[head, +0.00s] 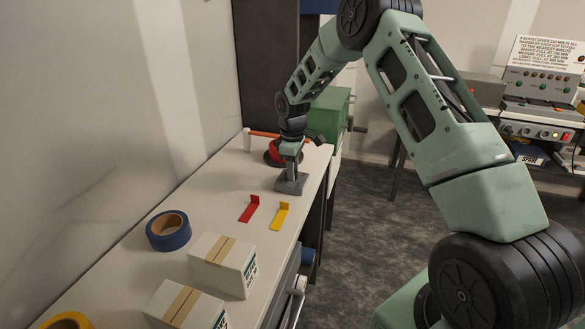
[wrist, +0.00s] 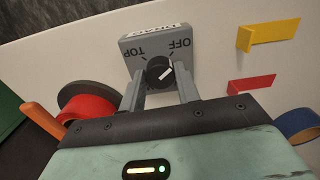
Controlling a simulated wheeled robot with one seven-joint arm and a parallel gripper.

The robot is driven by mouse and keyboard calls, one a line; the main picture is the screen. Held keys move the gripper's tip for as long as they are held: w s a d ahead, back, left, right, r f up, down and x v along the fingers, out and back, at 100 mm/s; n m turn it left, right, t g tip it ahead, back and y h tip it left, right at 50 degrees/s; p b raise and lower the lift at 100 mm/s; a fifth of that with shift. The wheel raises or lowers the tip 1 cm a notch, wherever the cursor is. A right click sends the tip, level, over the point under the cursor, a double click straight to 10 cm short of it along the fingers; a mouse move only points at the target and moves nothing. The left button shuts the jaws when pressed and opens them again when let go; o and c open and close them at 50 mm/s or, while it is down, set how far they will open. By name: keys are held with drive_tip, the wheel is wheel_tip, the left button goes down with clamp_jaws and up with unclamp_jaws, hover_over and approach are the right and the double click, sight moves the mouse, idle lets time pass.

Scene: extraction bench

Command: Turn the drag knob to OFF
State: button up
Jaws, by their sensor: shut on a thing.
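The drag knob is a dark round dial (wrist: 158,72) with a white pointer mark. The pointer mark slants toward the upper right, roughly to the OFF side. The block also shows on the bench in the head view (head: 291,185). My gripper (wrist: 159,80) has its two grey fingers either side of the dial, shut on it. In the head view my gripper (head: 290,170) reaches down to the block; the dial is hidden there.
A red reel (wrist: 88,112) with a dark disc and an orange bar (wrist: 44,121) lie close beside my gripper. Red (head: 249,209) and yellow (head: 279,216) brackets, blue tape (head: 168,231) and white boxes (head: 223,263) stand on the bench (head: 205,202). Bare bench lies between them.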

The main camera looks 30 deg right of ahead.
drive_tip(key=shift+n, duration=0.9)
drive_tip(key=o, duration=1)
wheel_tip(320, 180, up, 18)
drive_tip(key=shift+f+b, duration=0.25)
drive_tip(key=shift+b, duration=1)
